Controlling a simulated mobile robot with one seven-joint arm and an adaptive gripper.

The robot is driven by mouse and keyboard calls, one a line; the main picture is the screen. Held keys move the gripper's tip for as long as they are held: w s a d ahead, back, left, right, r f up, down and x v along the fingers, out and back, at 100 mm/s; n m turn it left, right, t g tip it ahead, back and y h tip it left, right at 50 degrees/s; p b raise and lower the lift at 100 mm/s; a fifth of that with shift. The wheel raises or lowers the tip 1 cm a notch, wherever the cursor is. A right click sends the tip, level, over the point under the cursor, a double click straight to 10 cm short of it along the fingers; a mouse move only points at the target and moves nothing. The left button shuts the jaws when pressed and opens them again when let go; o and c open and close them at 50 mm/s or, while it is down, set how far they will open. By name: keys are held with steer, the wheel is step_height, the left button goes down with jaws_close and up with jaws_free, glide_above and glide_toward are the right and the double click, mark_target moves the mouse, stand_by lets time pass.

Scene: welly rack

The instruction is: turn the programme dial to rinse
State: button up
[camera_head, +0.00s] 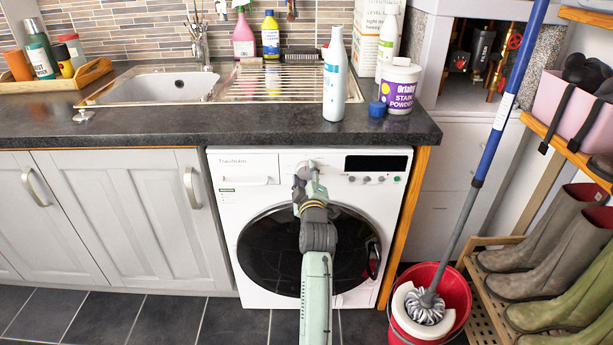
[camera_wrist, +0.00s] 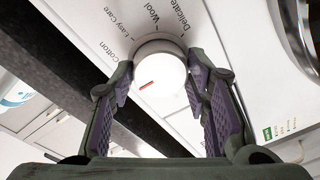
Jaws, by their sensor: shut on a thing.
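The programme dial (camera_wrist: 161,62) is a round white knob with a short red mark on its face. It is on the white front panel of the washing machine (camera_head: 243,205). In the wrist view the mark is on the lower left of the knob. The labels Cotton, Easy Care, Wool and Delicate show around the knob's far side; no rinse label is readable. My gripper (camera_wrist: 160,73) has one purple-padded finger on each side of the knob and is shut on it. In the head view my gripper (camera_head: 308,170) covers most of the dial.
The dark worktop (camera_head: 230,125) overhangs just above the panel. A white bottle (camera_head: 335,85) and a stain powder tub (camera_head: 400,88) stand on it. To the right are a red mop bucket (camera_head: 455,290) and the welly rack (camera_head: 488,300). The dark display (camera_head: 376,163) is right of the dial.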

steer(key=c, duration=0.4)
steer(key=shift+o, duration=0.2)
